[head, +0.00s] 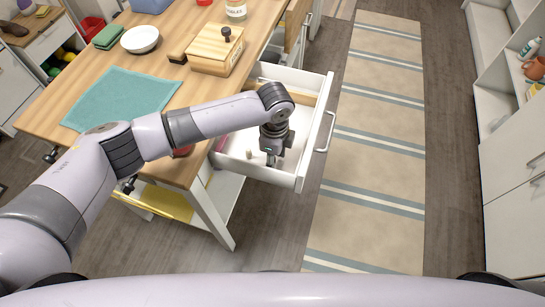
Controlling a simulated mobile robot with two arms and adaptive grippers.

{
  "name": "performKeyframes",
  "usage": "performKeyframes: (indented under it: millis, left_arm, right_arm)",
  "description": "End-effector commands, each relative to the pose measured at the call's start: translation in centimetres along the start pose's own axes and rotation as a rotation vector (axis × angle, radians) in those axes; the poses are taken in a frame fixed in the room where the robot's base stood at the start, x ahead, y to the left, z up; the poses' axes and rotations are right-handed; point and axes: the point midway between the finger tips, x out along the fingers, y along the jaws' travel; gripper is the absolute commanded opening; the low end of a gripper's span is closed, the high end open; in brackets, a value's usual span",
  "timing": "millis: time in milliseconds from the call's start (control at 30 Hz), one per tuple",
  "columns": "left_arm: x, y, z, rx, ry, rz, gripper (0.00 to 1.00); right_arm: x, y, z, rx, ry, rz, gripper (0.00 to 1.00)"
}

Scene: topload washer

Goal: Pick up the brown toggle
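My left arm reaches from the left over the wooden table into an open white drawer (297,180). My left gripper (271,159) points down inside the drawer, near its front. Its fingertips are small and dark, and I cannot tell whether they are open, shut or holding something. A small pale beige piece (249,154) lies in the drawer just left of the gripper. I cannot clearly make out a brown toggle; the gripper and wrist may hide it. My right gripper is not in view.
The wooden table (62,92) carries a teal cloth (122,98), a white bowl (140,39), a wooden box with a dark knob (215,50) and a jar (236,10). A striped rug (375,110) covers the floor right of the drawer. White cabinets (510,190) stand far right.

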Motion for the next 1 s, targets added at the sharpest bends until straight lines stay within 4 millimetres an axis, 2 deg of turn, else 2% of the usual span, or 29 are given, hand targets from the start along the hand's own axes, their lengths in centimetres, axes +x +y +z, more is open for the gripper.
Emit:
performKeyframes:
  millis: [100, 267, 767, 1000]
  left_arm:
    - [0.58, 0.03, 0.03, 0.0, -0.001, 0.001, 0.37]
    - [0.6, 0.02, 0.03, 0.001, -0.001, 0.0, 0.37]
    - [0.56, 0.01, 0.05, 0.0, -0.001, 0.0, 0.05]
    - [0.55, 0.0, 0.05, 0.0, -0.001, 0.0, 0.04]
  right_arm:
    - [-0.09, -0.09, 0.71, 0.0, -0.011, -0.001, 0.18]
    - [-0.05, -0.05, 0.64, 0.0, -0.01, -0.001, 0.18]
    - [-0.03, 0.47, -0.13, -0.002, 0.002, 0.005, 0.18]
    - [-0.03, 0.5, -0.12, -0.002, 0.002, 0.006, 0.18]
